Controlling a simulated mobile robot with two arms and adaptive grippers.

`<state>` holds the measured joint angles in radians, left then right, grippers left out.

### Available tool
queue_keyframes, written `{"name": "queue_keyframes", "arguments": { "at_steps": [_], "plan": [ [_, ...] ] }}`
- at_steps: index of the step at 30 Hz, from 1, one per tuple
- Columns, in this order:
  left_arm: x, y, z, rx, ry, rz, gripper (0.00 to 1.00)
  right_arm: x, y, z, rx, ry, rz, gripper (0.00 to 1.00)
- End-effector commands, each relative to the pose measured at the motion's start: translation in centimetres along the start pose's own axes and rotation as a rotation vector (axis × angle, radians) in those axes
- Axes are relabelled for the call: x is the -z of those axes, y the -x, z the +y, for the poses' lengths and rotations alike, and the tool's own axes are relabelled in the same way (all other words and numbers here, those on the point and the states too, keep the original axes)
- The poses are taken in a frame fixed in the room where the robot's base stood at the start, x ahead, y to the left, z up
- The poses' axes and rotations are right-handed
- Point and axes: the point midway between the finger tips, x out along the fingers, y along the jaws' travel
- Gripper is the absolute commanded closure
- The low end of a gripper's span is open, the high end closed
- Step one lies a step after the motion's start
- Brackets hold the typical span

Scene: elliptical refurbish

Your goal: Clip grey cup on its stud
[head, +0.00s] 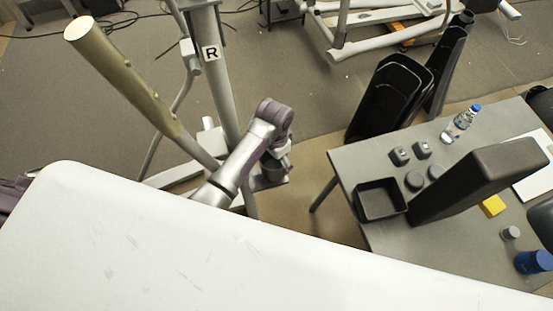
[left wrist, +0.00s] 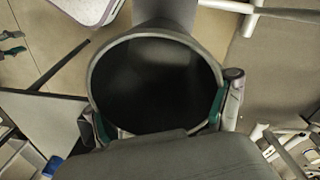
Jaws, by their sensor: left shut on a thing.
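The grey cup (left wrist: 155,85) fills the middle of the left wrist view, its round lighter rim and dark hollow inside facing the camera. My left gripper (left wrist: 160,115) is shut on it, with one green-padded finger on each side of the rim. In the head view my left gripper (head: 275,166) is small, at the end of the arm by the foot of the grey upright; the cup cannot be made out there. I cannot pick out the stud in either view. My right gripper is not in view.
A grey upright marked R (head: 210,52) and a pale slanted bar (head: 120,75) rise beside my left arm. A grey table (head: 350,155) at right bears a dark tray (head: 380,200), a bottle (head: 460,123) and small parts. Black covers (head: 388,98) stand on the floor behind.

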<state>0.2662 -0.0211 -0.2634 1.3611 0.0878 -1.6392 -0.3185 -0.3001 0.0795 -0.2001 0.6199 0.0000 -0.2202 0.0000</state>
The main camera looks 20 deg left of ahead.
Motion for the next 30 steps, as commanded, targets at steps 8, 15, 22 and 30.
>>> {"name": "queue_keyframes", "arguments": {
  "at_steps": [8, 15, 22, 30],
  "plan": [
    [0.01, 0.01, -0.01, 0.0, 0.0, 0.0, 0.67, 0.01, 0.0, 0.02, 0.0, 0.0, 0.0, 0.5],
    [0.0, -0.19, -0.01, 0.0, 0.0, 0.0, 0.67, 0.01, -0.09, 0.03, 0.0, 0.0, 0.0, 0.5],
    [0.02, -0.46, -0.03, 0.0, 0.0, 0.001, 0.67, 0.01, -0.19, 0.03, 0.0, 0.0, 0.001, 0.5],
    [0.03, -0.78, -0.05, 0.001, 0.0, 0.001, 0.67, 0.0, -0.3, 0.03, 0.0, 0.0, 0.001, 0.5]
  ]
}}
